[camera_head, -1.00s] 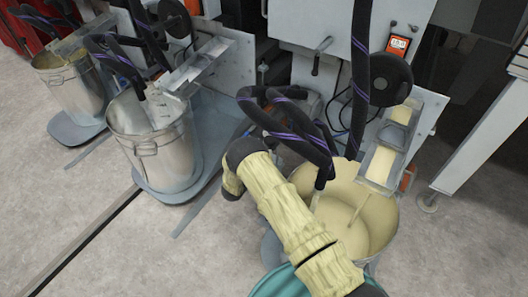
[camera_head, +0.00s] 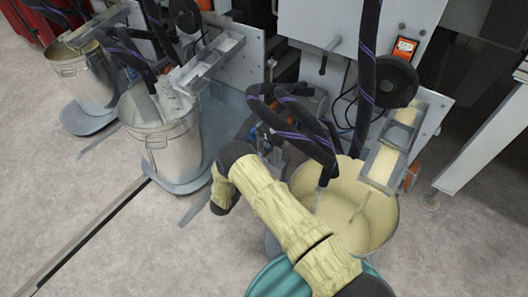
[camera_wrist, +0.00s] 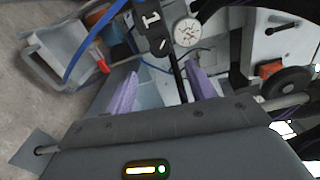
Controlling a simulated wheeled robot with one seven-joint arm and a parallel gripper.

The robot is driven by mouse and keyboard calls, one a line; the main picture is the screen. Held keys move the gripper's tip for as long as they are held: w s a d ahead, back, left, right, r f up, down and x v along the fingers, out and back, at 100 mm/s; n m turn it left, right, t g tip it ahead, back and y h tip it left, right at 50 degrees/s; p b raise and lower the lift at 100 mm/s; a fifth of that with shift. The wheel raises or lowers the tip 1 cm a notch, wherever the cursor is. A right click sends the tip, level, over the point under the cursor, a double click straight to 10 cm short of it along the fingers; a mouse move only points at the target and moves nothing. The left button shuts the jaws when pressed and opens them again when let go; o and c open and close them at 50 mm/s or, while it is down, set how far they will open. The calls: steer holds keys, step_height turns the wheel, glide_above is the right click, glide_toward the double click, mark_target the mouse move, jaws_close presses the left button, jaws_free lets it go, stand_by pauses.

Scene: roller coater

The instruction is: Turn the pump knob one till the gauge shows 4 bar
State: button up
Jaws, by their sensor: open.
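In the wrist view, a black part marked with a white "1" (camera_wrist: 150,22) stands ahead of my gripper, near the top. I cannot tell whether it is the knob itself or its label. A round white gauge (camera_wrist: 187,32) is just right of it; its needle is too small to read. My gripper (camera_wrist: 163,88) is open, with its two purple fingers spread and nothing visible held between them. The black part lies beyond the fingertips, apart from them. In the head view my yellow-sleeved arm reaches toward the machine's lower side, and the gripper is hidden.
A blue hose (camera_wrist: 92,45) and a red-tipped part (camera_wrist: 102,60) lie left of the marked part. A cream-filled bucket (camera_head: 382,225) stands right of my arm, a metal bucket (camera_head: 170,148) left. Dark hoses (camera_head: 300,125) hang close above the arm.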

steer(key=p+v, duration=0.1)
steer(key=v, duration=0.6)
steer(key=shift+s+p, duration=0.25)
steer(key=shift+p, duration=0.15)
steer(key=shift+a, duration=0.1)
